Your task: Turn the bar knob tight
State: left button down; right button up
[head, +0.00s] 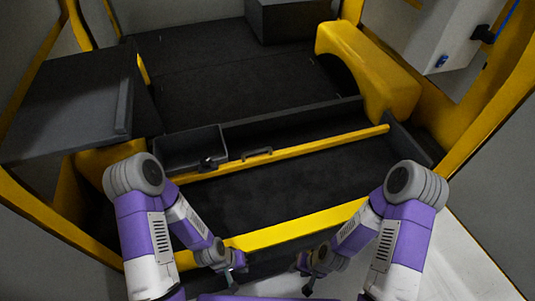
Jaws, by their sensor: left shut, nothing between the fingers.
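A yellow bar (315,144) lies across the dark tray or drawer. A small black knob (207,163) sits near the bar's left part, beside a dark compartment. A small dark handle (257,154) is on the bar to the right of the knob. My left gripper (231,277) is shut and empty, low in the view by the yellow front edge, well apart from the knob. My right gripper (306,285) hangs low to its right, apart from the bar. Its fingers are too small and dark to show whether they are open.
The tray's yellow front rim (295,225) lies between my grippers and the bar. A grey panel (70,100) stands at the left. A yellow wheel-arch cover (370,70) is at the back right. The dark tray floor in front of the bar is clear.

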aim_at(206, 162)
jog(key=k, duration=0.5)
jog(key=z, duration=1.55)
jog(key=i, duration=0.9)
jog(key=u, duration=3.85)
